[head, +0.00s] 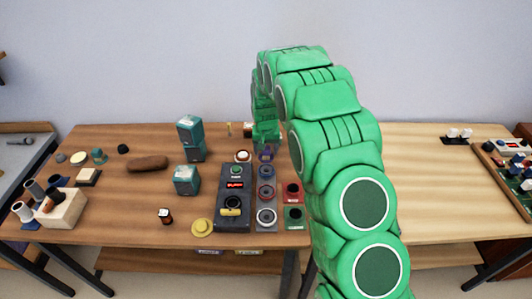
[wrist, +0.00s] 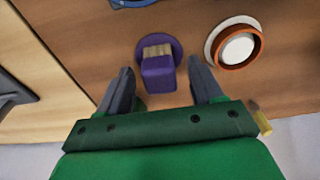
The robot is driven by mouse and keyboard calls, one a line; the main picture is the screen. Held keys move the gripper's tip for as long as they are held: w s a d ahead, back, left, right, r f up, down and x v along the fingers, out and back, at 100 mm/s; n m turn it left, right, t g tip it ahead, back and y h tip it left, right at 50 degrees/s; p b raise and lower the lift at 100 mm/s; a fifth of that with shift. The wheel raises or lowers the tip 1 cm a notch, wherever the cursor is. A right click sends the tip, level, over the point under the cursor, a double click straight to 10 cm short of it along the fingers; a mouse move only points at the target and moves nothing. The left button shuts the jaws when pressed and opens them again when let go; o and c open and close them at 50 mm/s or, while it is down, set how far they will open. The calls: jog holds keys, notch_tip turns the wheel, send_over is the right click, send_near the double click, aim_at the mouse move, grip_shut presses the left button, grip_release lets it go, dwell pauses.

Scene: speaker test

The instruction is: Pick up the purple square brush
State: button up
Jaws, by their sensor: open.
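The purple square brush (wrist: 158,78) shows in the wrist view on the brown table. It has a purple block, tan bristles and a round purple part behind it. My gripper (wrist: 162,82) is open, with one dark finger on each side of the brush. No contact between fingers and brush is visible. In the head view a small purple patch, likely the brush (head: 265,153), shows just below my gripper (head: 266,138); my green arm partly blocks that area.
An orange-and-white round piece (wrist: 237,46) lies to the right of the brush in the wrist view. In the head view, a dark control box (head: 234,207) and a grey panel with round parts (head: 266,191) stand nearer. Teal boxes (head: 187,180) stand to the left. The right-hand table (head: 440,210) is mostly clear.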

jog(key=shift+c, duration=0.5)
jog(key=c, duration=1)
jog(key=shift+o, duration=0.2)
